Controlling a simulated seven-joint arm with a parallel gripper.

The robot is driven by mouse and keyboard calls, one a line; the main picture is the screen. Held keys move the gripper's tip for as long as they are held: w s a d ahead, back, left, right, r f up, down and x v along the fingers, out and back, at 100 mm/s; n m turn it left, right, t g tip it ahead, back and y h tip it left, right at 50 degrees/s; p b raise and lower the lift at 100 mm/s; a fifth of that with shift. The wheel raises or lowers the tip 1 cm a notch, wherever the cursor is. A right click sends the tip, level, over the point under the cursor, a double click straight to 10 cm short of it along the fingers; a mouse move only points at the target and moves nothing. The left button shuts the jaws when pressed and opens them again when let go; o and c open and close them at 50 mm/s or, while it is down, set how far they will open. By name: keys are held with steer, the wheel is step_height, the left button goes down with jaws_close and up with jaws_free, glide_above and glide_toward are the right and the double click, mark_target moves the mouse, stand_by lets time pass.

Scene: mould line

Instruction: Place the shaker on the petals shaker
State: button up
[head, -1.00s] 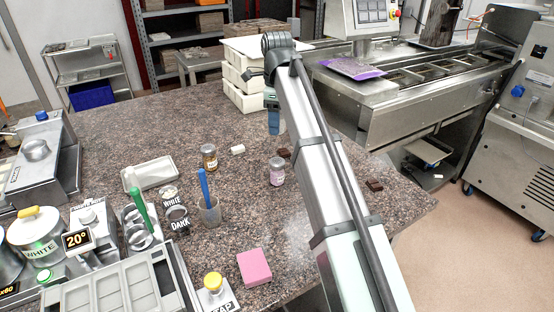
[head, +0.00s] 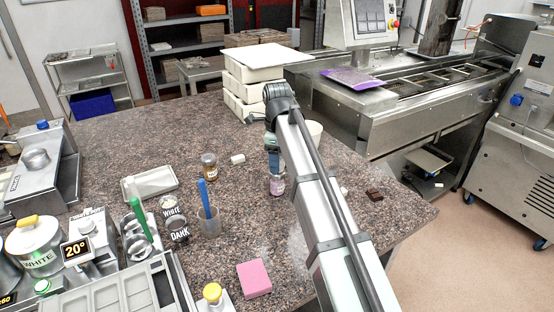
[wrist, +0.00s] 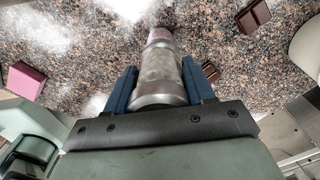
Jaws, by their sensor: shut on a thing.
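The petals shaker (head: 277,185), a small jar with pink contents or label, stands on the counter. My gripper (head: 274,160) is directly above it in the head view. In the wrist view my gripper (wrist: 158,90) is shut on a shaker (wrist: 157,68) with a grey metal end toward the camera and a pale body. Beyond its far end a pinkish part (wrist: 159,34) shows, in line with it, which looks like the petals shaker. Whether the two touch I cannot tell. The held shaker is mostly hidden by the fingers in the head view.
An amber jar (head: 209,166) and a small white piece (head: 237,159) stand to the left. A cup with a blue-handled tool (head: 209,222), a pink block (head: 254,279) and a chocolate piece (head: 374,194) lie around. A white bowl (head: 315,132) is behind my arm.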

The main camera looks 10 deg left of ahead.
steer(key=o, duration=1.2)
steer(key=shift+f, duration=0.1)
step_height(320, 180, up, 12)
steer(key=shift+r, duration=0.1)
steer(key=shift+w, duration=0.1)
